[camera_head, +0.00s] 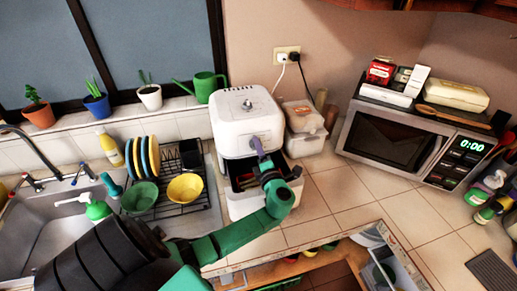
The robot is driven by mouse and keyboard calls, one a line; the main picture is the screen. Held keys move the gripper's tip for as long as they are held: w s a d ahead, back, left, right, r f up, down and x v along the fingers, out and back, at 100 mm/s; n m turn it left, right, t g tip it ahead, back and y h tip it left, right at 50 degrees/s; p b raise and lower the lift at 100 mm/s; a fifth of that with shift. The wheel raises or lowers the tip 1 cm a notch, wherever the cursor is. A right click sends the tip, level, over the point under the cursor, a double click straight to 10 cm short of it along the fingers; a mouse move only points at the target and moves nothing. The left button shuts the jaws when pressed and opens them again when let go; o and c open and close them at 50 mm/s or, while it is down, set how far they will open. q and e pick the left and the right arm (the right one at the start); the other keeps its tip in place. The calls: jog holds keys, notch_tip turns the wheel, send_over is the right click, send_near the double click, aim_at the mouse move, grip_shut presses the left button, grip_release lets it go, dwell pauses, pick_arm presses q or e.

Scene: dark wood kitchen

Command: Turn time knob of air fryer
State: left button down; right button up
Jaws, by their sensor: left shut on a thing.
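The white air fryer (233,112) stands on the tiled counter, with a small metal fitting (247,104) on its top. Below the body, the air fryer's drawer (240,207) stands out toward me, with dark contents that are hard to make out. My left wrist covers part of it. My right gripper is not in view.
A drying rack with yellow and green bowls (184,188) stands left of the fryer. Clear plastic containers (305,118) stand close at its right, and a microwave (398,140) is farther right. The counter in front of the microwave (350,187) is free. An open drawer lies below.

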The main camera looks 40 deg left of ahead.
pick_arm(q)
jog(key=shift+c, duration=1.5)
grip_release()
jog(key=shift+f, duration=0.1)
jog(key=shift+d, duration=0.1)
jog(key=b+v, duration=0.3)
jog(key=v, duration=1.1)
jog(key=shift+b, duration=0.3)
jog(key=shift+s+d, duration=0.2)
jog(key=shift+d, duration=0.05)
